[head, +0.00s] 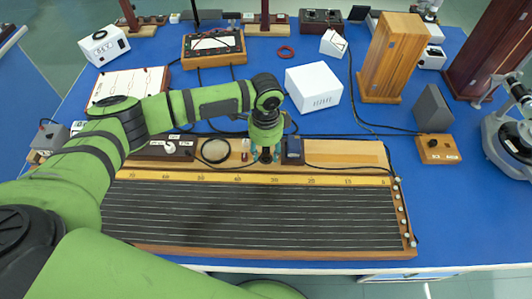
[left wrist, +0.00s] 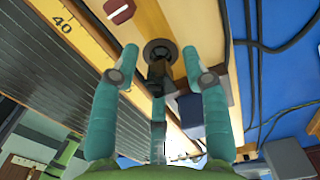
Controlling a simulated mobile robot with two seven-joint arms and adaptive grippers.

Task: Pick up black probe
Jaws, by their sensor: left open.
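The black probe (left wrist: 157,74) shows in the left wrist view as a dark upright shape on a round dark base, on the wooden strip of the long ruled board (head: 345,153). In the head view, only a small dark part of it (head: 266,156) shows below my gripper. My left gripper (left wrist: 160,58) is open, pointing down over the probe, with one teal finger on each side. Gaps show between the fingers and the probe. In the head view, the left gripper (head: 265,148) hides most of the probe. My right gripper is not in view.
A dark blue block (head: 293,151) stands close beside the gripper on the right. A round black-rimmed lens or disc (head: 215,151) lies to the left. A white box (head: 314,86) and tall wooden block (head: 391,60) stand behind. Black cables cross the blue table.

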